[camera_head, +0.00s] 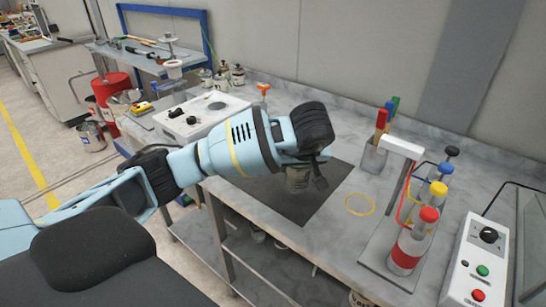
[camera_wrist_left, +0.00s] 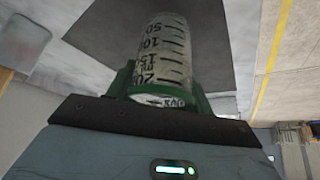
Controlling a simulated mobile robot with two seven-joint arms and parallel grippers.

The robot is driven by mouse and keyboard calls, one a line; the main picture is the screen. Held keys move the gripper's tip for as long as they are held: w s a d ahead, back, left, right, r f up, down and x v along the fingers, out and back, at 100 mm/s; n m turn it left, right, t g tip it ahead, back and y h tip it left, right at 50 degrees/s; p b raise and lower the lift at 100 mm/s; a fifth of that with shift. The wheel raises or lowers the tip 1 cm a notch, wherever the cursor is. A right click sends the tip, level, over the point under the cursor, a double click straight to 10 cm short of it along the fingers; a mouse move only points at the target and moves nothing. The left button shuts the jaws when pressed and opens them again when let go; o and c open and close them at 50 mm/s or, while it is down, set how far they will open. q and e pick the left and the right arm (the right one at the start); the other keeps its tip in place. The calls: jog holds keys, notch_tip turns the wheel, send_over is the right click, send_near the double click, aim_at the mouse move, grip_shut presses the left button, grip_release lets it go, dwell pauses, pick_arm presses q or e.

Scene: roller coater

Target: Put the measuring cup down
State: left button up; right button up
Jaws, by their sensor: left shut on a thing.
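The measuring cup (camera_wrist_left: 164,50) is pale with black scale marks and numbers in the left wrist view. My left gripper (camera_wrist_left: 160,82) is shut on it, with green fingers on both sides. In the head view the cup (camera_head: 298,180) shows under my left gripper (camera_head: 308,172), over the dark mat (camera_head: 290,206) on the bench. The wrist hides part of the cup. I cannot tell whether its base touches the mat. My right gripper is not in view.
A yellow ring mark (camera_head: 360,204) lies on the grey bench (camera_head: 330,240) right of the mat. Farther right stand a rack with red-, yellow- and blue-capped bottles (camera_head: 408,250) and a control box (camera_head: 480,262). A white device (camera_head: 200,115) stands behind my arm.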

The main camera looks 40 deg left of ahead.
pick_arm(q)
jog(key=w+a+f, duration=0.1)
jog(key=w+a, duration=0.1)
jog(key=a, duration=0.2)
jog(key=w+a+f, duration=0.2)
jog(key=a, duration=0.2)
jog(key=w+a+f, duration=0.1)
jog(key=w+a, duration=0.1)
jog(key=a, duration=0.3)
jog(key=shift+w+f+p, duration=0.25)
jog(key=shift+f+p, duration=0.05)
jog(key=shift+f, duration=0.1)
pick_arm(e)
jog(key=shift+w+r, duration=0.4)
pick_arm(q)
jog(key=shift+f, duration=0.1)
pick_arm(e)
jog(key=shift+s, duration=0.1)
pick_arm(q)
jog(key=shift+f, duration=0.1)
jog(key=o, duration=1.1)
jog(key=shift+o, duration=0.2)
